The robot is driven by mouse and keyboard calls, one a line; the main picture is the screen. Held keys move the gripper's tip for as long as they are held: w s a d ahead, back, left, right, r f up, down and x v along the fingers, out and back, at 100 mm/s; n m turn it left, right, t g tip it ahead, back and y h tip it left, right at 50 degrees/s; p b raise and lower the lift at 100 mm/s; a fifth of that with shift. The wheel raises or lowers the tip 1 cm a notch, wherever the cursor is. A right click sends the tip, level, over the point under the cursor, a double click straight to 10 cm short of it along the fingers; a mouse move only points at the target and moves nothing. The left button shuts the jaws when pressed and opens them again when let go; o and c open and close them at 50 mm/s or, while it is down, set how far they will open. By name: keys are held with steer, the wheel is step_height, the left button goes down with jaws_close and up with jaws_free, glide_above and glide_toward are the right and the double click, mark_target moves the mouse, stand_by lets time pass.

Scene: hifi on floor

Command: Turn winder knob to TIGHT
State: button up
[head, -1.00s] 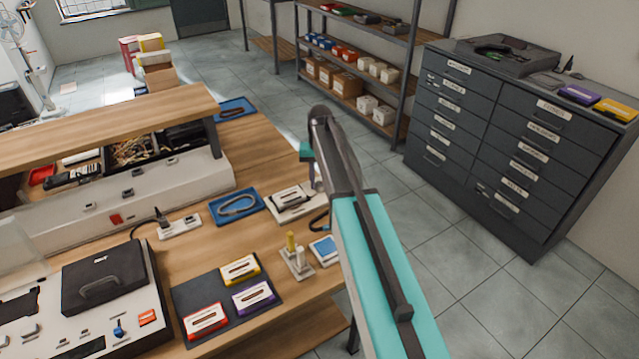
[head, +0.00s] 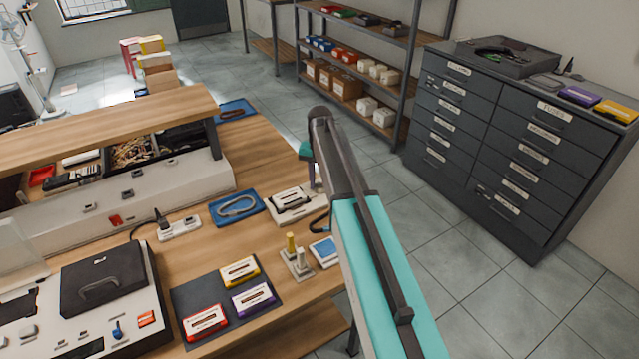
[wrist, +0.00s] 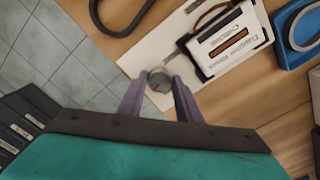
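The winder knob (wrist: 159,82) is a small round grey knob with a red mark, at the corner of a pale winder board (wrist: 172,52). A cassette (wrist: 232,40) with a brown window sits on that board. In the wrist view my gripper (wrist: 158,80) has one purple-grey finger on each side of the knob, and both fingertips appear to touch it. In the head view the winder (head: 297,202) is at the table's right edge. My gripper (head: 311,176) is beside it, and my arm hides the knob there.
A blue tray (head: 262,212) with a grey loop lies left of the winder. A stand with yellow and white pegs (head: 297,265) and a dark mat (head: 180,297) with three cassettes are nearer. Drawers (head: 510,150) stand right, across free floor.

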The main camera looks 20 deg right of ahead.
mark_target(320, 185)
steer(key=shift+o, duration=1.3)
steer(key=shift+r, duration=0.15)
step_height(320, 185, up, 14)
steer(key=b, duration=0.3)
steer(key=shift+f, duration=0.25)
